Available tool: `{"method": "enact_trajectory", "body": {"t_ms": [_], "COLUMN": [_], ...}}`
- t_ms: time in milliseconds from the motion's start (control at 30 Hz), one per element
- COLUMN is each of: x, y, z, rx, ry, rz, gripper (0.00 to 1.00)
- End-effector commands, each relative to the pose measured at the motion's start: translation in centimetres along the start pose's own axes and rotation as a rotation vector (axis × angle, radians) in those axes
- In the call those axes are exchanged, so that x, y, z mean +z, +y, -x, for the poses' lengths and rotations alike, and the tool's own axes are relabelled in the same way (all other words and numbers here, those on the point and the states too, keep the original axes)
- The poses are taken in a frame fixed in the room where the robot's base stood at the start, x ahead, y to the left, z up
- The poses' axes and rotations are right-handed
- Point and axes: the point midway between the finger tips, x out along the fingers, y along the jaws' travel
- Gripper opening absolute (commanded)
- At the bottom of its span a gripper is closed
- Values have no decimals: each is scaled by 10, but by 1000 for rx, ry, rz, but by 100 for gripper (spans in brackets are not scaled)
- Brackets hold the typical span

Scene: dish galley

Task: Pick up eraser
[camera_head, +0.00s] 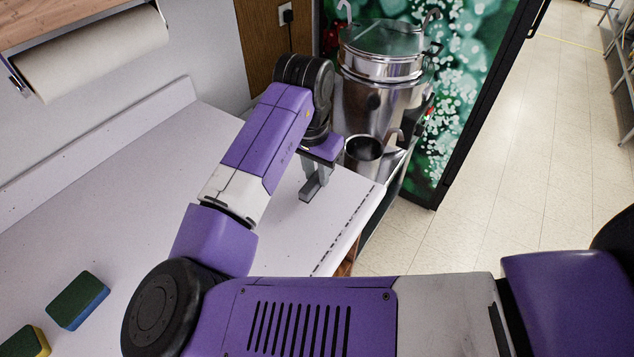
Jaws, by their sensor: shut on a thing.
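My gripper (314,186) is over the far right end of the white counter (120,185), pointing down, with its fingertips close to the surface. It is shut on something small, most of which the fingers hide. The eraser is not clearly seen; a small grey shape shows at the fingertips, and I cannot make out its outline or whether it touches the counter.
Green-topped sponges, one blue (78,301) and one yellow (25,342), lie at the lower left. A steel urn (368,103) and a steel mug (363,155) stand beyond the counter's end. A paper roll (92,52) hangs upper left. Mid-left counter is clear.

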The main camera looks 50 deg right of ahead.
Motion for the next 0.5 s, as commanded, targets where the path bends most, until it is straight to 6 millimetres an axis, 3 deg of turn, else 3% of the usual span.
{"method": "enact_trajectory", "body": {"t_ms": [300,500], "x": [-14,-20], "y": [0,0], "z": [87,129], "rx": [-3,-2], "ry": [2,1], "rz": [-3,-1], "gripper": [0,0]}}
